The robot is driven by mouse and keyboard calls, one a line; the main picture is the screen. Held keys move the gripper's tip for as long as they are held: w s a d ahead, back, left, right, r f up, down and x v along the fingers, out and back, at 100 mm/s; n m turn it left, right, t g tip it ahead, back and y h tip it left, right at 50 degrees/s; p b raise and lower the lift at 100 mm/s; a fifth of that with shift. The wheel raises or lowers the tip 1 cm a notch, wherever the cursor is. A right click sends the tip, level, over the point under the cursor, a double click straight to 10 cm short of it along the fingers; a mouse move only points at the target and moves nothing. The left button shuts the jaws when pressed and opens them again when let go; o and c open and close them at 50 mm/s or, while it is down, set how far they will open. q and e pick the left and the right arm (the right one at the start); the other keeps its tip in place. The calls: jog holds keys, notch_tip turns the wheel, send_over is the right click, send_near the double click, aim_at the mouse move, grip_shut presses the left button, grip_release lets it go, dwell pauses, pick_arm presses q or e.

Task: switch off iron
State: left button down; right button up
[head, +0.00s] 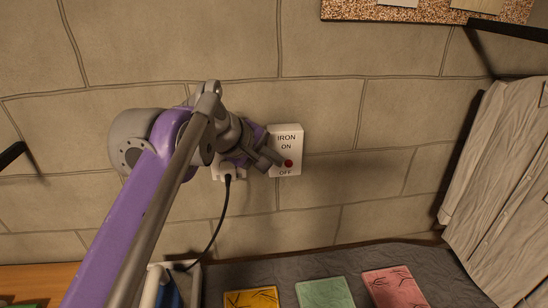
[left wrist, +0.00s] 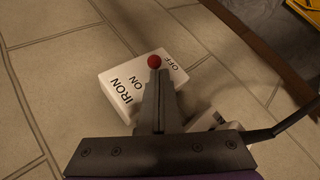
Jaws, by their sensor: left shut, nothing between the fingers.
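The iron switch is a white wall box (head: 290,133) labelled IRON, ON and OFF, with a red knob (head: 288,163). The knob lies between ON and OFF, nearer OFF in the head view. My left gripper (head: 279,161) is shut and empty, with its tips right beside the knob at the box's face. In the left wrist view the box (left wrist: 121,72) lies under the shut fingers (left wrist: 155,76), and the red knob (left wrist: 154,61) shows just past their tips. I cannot tell whether they touch it. The lever's base is hidden. My right gripper is not in view.
A plug with a black cable (head: 219,225) sits in a socket left of the switch. Below are a dark grey surface (head: 255,270) with yellow, green and pink pieces. A light shirt (head: 490,150) hangs at the right. The stone wall around the switch is mostly bare.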

pick_arm(q)
jog(key=shift+s+d+f+m+t, duration=0.1)
jog(key=shift+s+f+m+t, duration=0.3)
jog(key=shift+t, duration=0.5)
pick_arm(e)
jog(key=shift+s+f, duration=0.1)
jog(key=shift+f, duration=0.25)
pick_arm(q)
jog(key=shift+f+t, duration=0.2)
jog(key=shift+t, duration=0.2)
jog(key=shift+s+f+m+t, duration=0.1)
jog(key=shift+f+m+t, duration=0.45)
jog(key=shift+t, duration=0.35)
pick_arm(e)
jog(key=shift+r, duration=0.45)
pick_arm(q)
jog(key=shift+r, duration=0.15)
pick_arm(e)
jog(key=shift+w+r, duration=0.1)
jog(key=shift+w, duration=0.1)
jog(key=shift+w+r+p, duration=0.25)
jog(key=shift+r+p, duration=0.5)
jog(key=shift+p, duration=0.05)
pick_arm(q)
jog(key=shift+r, duration=0.7)
jog(key=shift+s+r, duration=0.1)
jog(key=shift+s, duration=0.05)
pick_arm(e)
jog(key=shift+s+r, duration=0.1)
